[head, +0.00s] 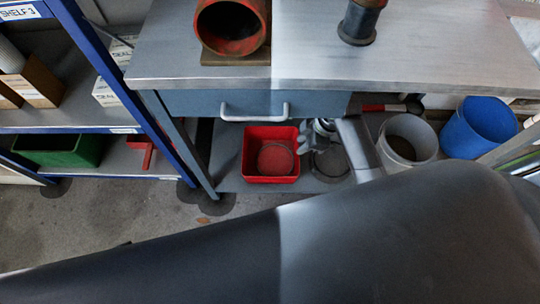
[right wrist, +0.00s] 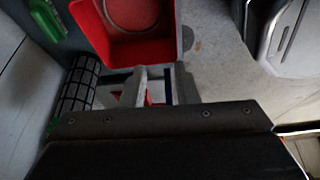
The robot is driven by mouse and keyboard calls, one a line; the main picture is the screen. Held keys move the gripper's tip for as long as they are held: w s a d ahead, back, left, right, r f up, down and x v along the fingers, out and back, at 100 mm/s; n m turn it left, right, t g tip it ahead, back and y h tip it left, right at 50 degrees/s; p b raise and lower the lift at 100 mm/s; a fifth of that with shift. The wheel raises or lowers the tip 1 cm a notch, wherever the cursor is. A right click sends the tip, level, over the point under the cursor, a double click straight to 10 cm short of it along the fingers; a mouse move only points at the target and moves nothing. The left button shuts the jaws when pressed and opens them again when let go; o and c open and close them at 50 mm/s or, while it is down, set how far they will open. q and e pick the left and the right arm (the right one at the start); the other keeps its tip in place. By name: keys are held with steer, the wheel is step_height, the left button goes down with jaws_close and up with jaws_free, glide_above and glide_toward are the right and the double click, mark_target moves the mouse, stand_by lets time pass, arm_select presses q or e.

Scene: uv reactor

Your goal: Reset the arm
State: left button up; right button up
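My right gripper (head: 307,140) is on the lower level of the workbench, just right of a red bin (head: 271,180). In the right wrist view its two pale fingers (right wrist: 160,84) stand apart with a gap between them, and I see nothing held. The red bin also shows in that view (right wrist: 150,50), just beyond the fingertips. A large dark link of my own arm spans the bottom of the head view and hides the floor there. My left gripper is not in view.
The workbench (head: 200,70) bears a rusty red pipe (head: 231,27) and a dark flanged fitting (head: 360,22). Below are a drawer handle (head: 253,111), a white bucket (head: 408,140) and a blue bucket (head: 480,127). A blue-framed shelf (head: 110,60) stands left. Some bare floor (head: 110,215) shows.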

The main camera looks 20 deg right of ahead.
stand_by(0.5)
